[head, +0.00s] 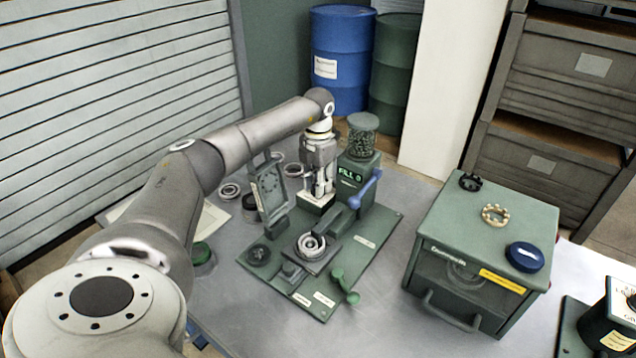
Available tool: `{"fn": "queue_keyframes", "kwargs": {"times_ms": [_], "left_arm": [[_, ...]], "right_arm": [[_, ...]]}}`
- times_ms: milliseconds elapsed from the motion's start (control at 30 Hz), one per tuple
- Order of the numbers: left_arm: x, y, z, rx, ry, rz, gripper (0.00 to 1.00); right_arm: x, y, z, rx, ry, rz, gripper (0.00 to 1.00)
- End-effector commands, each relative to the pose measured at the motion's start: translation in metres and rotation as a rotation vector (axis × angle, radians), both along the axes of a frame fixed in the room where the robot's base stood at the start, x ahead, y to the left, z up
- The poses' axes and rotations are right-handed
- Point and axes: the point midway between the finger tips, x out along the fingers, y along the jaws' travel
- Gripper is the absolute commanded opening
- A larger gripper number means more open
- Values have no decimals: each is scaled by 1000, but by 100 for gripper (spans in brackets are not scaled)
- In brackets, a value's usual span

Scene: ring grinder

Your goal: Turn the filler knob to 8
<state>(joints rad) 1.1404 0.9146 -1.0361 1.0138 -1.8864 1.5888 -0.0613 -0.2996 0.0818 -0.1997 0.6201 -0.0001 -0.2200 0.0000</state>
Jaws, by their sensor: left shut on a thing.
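The filler (356,176) is a dark green box at the back of the green machine base, with a clear jar of green pellets (362,138) on top. Its small display (350,173) reads FILL with one digit, too small to read surely. My left gripper (320,194) points down at the filler's left front side. It is shut on what appears to be the filler knob, which the fingers hide. My right gripper is out of view.
A tilted grey panel (270,190) stands close left of the gripper. The ring holder (311,246) and a green crank (345,288) are in front. A green cabinet (470,220) with rings on top stands right, with clear table between.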

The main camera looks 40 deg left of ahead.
Motion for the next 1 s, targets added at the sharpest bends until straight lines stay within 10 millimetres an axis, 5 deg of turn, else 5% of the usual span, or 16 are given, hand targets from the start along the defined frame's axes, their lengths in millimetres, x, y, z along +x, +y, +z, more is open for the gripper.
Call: {"fn": "queue_keyframes", "kwargs": {"times_ms": [167, 200, 267, 667, 1000], "left_arm": [[1, 1, 2, 1, -4, 3, 4], [1, 1, 2, 1, -4, 3, 33], [1, 1, 2, 1, -4, 3, 38], [1, 0, 9, 1, -4, 2, 38], [1, 1, 77, 0, -8, 2, 38]], "right_arm": [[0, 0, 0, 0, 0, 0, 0], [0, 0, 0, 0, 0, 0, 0], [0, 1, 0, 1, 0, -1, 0], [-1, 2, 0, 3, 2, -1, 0], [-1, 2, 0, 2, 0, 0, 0]]}}
